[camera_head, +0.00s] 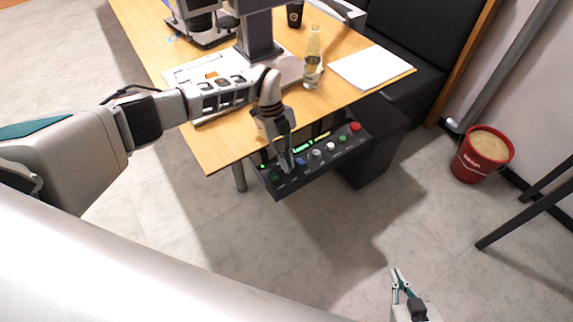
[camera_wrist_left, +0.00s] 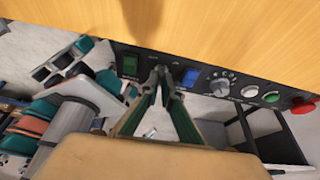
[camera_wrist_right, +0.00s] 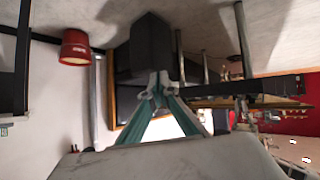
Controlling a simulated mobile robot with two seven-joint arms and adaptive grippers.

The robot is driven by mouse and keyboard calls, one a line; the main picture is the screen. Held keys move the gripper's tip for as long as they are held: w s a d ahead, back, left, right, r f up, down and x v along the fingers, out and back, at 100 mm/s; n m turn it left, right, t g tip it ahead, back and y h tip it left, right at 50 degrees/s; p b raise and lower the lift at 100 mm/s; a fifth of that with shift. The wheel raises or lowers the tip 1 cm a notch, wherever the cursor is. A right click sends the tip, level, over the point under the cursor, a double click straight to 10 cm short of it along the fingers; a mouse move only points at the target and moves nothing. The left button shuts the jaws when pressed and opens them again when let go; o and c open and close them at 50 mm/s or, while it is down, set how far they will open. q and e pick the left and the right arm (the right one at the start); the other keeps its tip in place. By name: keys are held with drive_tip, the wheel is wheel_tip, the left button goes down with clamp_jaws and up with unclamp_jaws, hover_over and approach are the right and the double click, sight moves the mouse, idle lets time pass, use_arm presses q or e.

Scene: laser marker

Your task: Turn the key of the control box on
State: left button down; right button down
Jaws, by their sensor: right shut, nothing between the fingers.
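The black control box (camera_head: 332,160) is mounted under the front edge of the wooden table, its sloped panel carrying a row of controls. My left gripper (camera_head: 287,165) reaches down to the left part of this panel. In the left wrist view its fingertips (camera_wrist_left: 161,74) come close together between a green switch (camera_wrist_left: 130,65) and a blue button (camera_wrist_left: 191,77). The key is not visible; the fingertips cover that spot, and I cannot tell whether they grip it. My right gripper (camera_head: 399,279) is shut and empty, low over the floor, far from the box.
The wooden table (camera_head: 228,145) overhangs the box. On it stand a glass bottle (camera_head: 313,65), white paper (camera_head: 371,67) and the laser machine's column (camera_head: 258,35). A red bucket (camera_head: 482,156) stands at the right.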

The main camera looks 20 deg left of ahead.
use_arm(q)
drive_tip(key=m+b, duration=0.1)
drive_tip(key=m, duration=0.1)
drive_tip(key=m+g+y+b, duration=0.1)
drive_tip(key=shift+w+d+f+m+b, duration=0.1)
drive_tip(key=shift+f+m+b, duration=0.1)
drive_tip(key=shift+m+b, duration=0.2)
drive_tip(key=shift+m, duration=0.5)
drive_tip(key=shift+d+r+m+g+y+b, duration=0.1)
drive_tip(key=shift+m+g+y+b, duration=0.2)
drive_tip(key=shift+m+y+b, duration=0.55)
drive_tip(key=shift+m+b, duration=0.55)
drive_tip(key=shift+m, duration=0.5)
drive_tip(key=shift+r+m, duration=0.1)
drive_tip(key=shift+m, duration=0.2)
use_arm(e)
drive_tip(key=shift+h, duration=0.3)
drive_tip(key=f, duration=0.3)
drive_tip(key=d+f, duration=0.1)
drive_tip(key=f, duration=0.1)
drive_tip(key=shift+w+f, duration=0.15)
drive_tip(key=shift+w, duration=0.05)
use_arm(q)
drive_tip(key=shift+y, duration=0.25)
use_arm(e)
drive_tip(key=shift+s+a+f, duration=0.1)
drive_tip(key=shift+s, duration=0.1)
